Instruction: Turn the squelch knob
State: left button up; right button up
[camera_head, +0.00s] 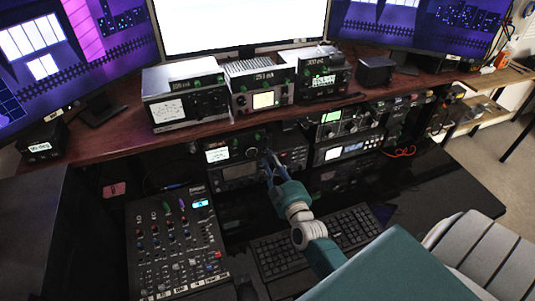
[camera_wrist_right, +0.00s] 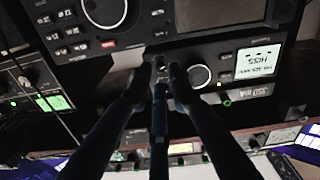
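My right gripper (camera_head: 267,158) reaches the front of the radio stack under the desk's shelf. In the right wrist view, which is upside down, its dark fingers (camera_wrist_right: 160,72) converge close to the radio panel with a narrow gap between their tips. A small dark knob seems to lie at the tips; I cannot tell if they touch it. A white-ringed knob (camera_wrist_right: 200,76) sits just right of the tips, beside a lit display (camera_wrist_right: 257,61). A larger dark knob (camera_wrist_right: 104,10) is on the neighbouring radio. I cannot read which knob is labelled squelch. My left gripper is out of view.
The shelf (camera_head: 120,140) above holds several radios (camera_head: 185,98) and monitors (camera_head: 240,22). A mixer (camera_head: 175,240) and a keyboard (camera_head: 350,230) lie on the desk in front. More radios (camera_head: 345,148) stand right of the gripper. The shelf edge runs close above it.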

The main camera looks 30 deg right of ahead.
jog(key=shift+x, duration=1.5)
grip_shut()
jog(key=m, duration=0.5)
grip_release()
jog(key=v, duration=1.2)
